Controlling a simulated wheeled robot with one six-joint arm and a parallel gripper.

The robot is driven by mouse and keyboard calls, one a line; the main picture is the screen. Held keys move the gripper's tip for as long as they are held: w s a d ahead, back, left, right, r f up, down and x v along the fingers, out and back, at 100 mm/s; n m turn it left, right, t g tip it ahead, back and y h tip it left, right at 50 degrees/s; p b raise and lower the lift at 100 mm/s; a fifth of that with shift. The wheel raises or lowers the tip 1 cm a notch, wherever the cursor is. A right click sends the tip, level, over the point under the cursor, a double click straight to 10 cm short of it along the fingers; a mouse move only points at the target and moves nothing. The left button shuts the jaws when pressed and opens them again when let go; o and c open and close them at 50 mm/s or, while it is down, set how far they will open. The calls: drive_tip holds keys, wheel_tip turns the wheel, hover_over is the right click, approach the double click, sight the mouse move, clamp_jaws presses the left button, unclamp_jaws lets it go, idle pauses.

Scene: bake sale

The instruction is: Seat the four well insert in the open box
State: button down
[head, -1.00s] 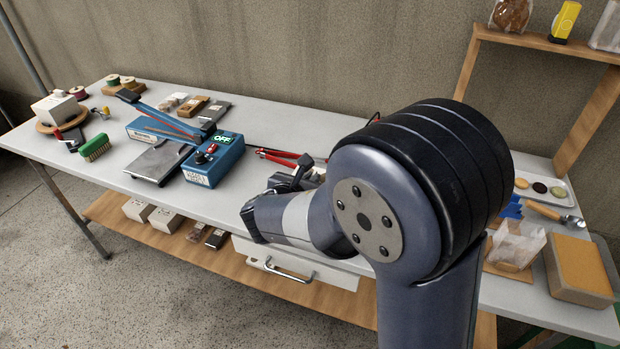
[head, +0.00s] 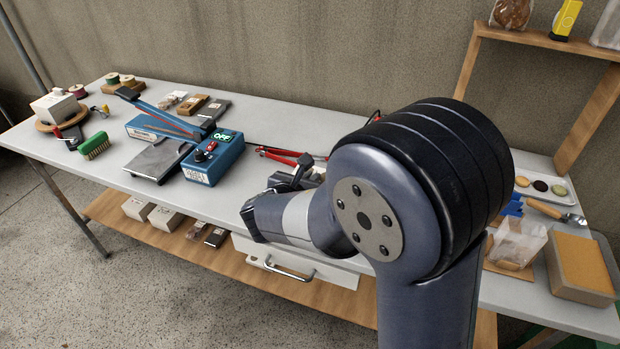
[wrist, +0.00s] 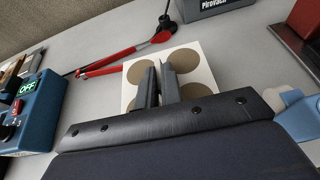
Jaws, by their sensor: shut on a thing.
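The four well insert (wrist: 193,61) is a pale square piece with round brown wells, seen in the wrist view. My gripper (wrist: 160,70) is over its middle, its two fingers close together and shut on it between the wells. The near part of the insert is hidden behind the fingers and the gripper body. In the head view my gripper (head: 283,182) is low over the table's front middle, and my arm covers much of that area. I cannot make out the open box in either view.
A blue sealer control box (head: 213,158) reading OFF stands left of my gripper; red-handled tongs (head: 285,156) lie behind it. A dark labelled box (wrist: 208,7) is farther back. At the right are a tan-topped block (head: 582,264) and a clear bag (head: 517,243).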

drive_tip(key=shift+f+b, duration=1.4)
drive_tip(key=shift+f, duration=0.25)
drive_tip(key=c, duration=1.5)
unclamp_jaws()
drive_tip(key=shift+r+p, duration=3.45)
drive_tip(key=shift+r, duration=0.6)
